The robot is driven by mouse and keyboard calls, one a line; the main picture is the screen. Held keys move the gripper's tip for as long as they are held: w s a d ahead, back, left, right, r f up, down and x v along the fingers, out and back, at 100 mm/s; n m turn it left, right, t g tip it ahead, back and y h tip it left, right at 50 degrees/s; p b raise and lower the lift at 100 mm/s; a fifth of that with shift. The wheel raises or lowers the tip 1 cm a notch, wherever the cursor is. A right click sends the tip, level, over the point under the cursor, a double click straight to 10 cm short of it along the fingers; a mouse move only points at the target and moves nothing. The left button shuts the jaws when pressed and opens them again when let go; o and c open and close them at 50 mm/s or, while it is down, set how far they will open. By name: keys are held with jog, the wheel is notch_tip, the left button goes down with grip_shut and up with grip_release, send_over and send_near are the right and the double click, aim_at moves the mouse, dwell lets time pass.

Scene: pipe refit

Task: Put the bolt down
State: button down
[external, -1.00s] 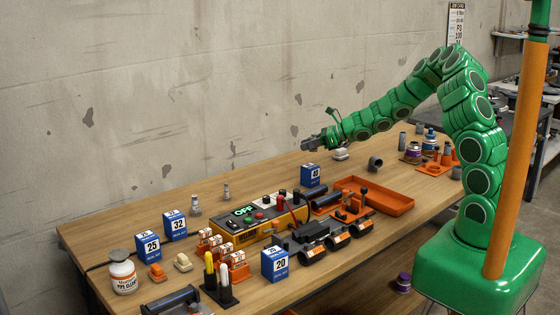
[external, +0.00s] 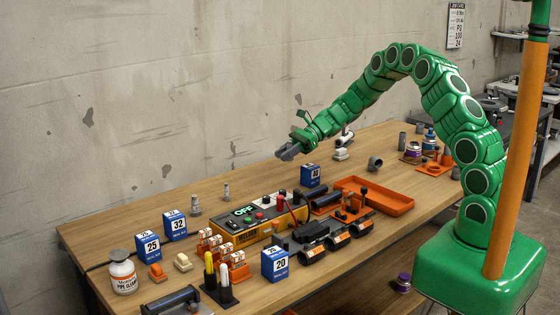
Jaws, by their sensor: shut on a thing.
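My gripper (external: 287,153) is in the air above the back part of the workbench, left of the white block and above the blue box marked 40. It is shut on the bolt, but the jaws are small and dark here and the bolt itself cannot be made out. Two small grey metal pieces, which look like bolts or fittings, stand upright on the bench: one at the left (external: 195,205) and one a little right of it (external: 226,191).
The wooden workbench (external: 130,215) has bare room at its back left. The blue box marked 40 (external: 312,175), a yellow control box reading OFF (external: 248,229) and an orange tray (external: 392,205) stand in the middle. Blue boxes 25 (external: 148,246) and 32 (external: 175,225) stand left.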

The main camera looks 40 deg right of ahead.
jog(key=s+a+n+g, duration=0.2)
jog(key=a, duration=0.1)
send_over(251, 191)
jog(key=s, duration=0.2)
jog(key=f, duration=0.8)
jog(key=shift+d, duration=0.25)
jog(key=shift+w+a+f, duration=0.2)
jog(key=shift+w+f, duration=0.5)
jog(key=shift+f, duration=0.15)
jog(key=shift+w, duration=0.1)
jog(key=shift+w+f, duration=0.25)
jog(key=shift+f, duration=1.65)
jog(key=c, duration=1)
grip_release()
jog(key=shift+f, duration=0.1)
